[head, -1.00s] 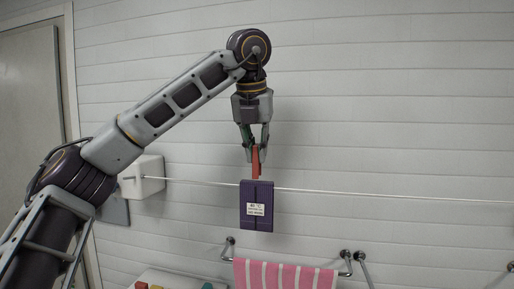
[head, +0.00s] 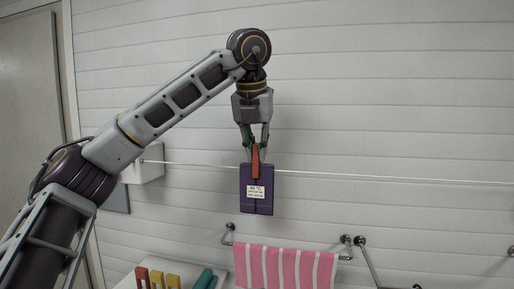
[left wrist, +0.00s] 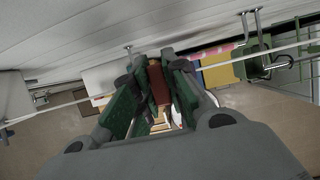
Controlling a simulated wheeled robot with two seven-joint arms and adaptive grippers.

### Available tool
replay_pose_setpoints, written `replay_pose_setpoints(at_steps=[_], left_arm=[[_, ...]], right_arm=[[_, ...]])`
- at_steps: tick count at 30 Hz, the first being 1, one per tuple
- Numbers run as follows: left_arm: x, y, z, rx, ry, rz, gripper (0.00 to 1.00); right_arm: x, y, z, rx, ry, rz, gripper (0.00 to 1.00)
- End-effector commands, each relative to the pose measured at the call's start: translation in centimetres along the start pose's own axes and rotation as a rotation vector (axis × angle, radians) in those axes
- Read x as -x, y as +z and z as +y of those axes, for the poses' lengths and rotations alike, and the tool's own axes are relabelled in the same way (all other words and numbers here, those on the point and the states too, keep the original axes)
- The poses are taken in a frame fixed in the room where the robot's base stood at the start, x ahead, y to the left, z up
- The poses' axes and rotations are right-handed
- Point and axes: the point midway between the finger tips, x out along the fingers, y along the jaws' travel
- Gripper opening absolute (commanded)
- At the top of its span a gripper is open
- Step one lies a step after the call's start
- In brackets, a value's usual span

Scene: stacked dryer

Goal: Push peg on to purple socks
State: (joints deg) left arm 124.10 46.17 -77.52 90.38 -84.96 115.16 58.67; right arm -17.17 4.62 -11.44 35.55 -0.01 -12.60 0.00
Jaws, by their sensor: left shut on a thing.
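The purple socks (head: 257,203), with a white label, hang on a thin white line (head: 390,180) in the middle of the head view. My left gripper (head: 255,154) points down above them and is shut on a red peg (head: 255,163). The peg's lower part overlaps the top middle of the socks at the line. Whether it straddles the line or only lies in front is unclear. In the left wrist view the peg (left wrist: 158,84) sits between the green finger pads; the socks are hard to make out there. My right gripper is out of view.
A white box (head: 148,164) holds the line's left end on the plank wall. A pink striped towel (head: 285,268) hangs on a rail below right. Several coloured pegs, including a yellow one (head: 158,280), stand at the bottom left. The wall area to the right is clear.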

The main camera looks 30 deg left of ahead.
Motion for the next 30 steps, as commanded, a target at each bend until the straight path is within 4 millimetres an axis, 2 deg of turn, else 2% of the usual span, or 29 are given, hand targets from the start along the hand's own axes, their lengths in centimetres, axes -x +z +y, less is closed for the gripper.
replay_pose_setpoints(at_steps=[14,17,23,24,29,30], left_arm=[[-1.6,-0.6,0.0,-0.003,0.004,0.007,0.05],[-1.7,-0.7,-0.1,-0.004,0.006,0.010,0.01],[-1.9,-0.8,-0.1,-0.006,0.008,0.015,0.00],[-1.9,-0.8,-0.1,-0.007,0.008,0.015,0.18],[-1.9,-0.7,-0.1,-0.005,0.008,0.013,0.39],[-1.8,-0.7,-0.1,-0.005,0.007,0.012,0.39]], right_arm=[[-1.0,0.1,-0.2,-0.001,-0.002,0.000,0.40],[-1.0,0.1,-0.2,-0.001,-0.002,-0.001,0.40],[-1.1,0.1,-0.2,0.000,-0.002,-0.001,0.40],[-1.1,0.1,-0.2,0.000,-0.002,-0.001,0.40],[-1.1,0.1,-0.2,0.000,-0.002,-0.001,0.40],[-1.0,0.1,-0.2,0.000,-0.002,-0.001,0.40]])
